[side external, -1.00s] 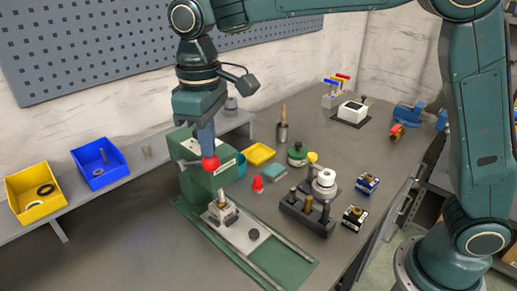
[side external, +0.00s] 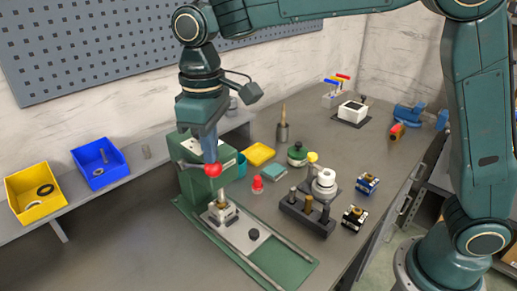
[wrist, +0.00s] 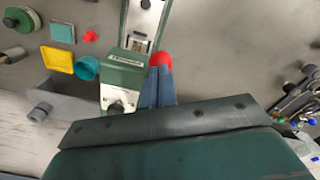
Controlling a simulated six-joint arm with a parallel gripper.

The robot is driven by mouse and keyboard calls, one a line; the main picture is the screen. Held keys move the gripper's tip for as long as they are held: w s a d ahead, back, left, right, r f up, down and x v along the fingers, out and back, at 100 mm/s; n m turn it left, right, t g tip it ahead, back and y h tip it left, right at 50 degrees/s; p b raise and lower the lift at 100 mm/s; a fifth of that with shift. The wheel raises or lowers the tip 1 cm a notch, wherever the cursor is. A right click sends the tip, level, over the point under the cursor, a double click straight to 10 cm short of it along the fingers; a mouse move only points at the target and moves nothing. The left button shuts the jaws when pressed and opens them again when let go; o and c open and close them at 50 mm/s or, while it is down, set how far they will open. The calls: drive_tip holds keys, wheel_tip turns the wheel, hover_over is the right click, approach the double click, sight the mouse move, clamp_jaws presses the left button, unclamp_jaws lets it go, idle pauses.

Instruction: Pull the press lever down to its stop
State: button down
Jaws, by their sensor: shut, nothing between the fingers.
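The press lever's red ball knob (side external: 213,170) is in front of the green press (side external: 203,184), on its upper part. In the wrist view the red knob (wrist: 161,58) sits at the tips of my fingers. My gripper (side external: 211,161) is shut and empty, pointing down, with its fingertips right above the knob and apparently touching it. It also shows in the wrist view (wrist: 160,70). Most of the lever's arm is hidden behind the fingers and knob. A metal fixture with a brass-coloured pin (side external: 222,205) stands on the press base below the knob.
A yellow tray (side external: 260,154), a teal cup (side external: 240,166) and a small red piece (side external: 257,184) lie right of the press. A dark block with pegs (side external: 305,214) is farther right. Yellow (side external: 35,194) and blue (side external: 100,163) bins stand left.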

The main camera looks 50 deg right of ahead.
drive_tip(key=shift+s+f, duration=0.1)
drive_tip(key=shift+f, duration=0.15)
drive_tip(key=shift+s+f, duration=0.15)
drive_tip(key=shift+f, duration=0.2)
idle(0.6)
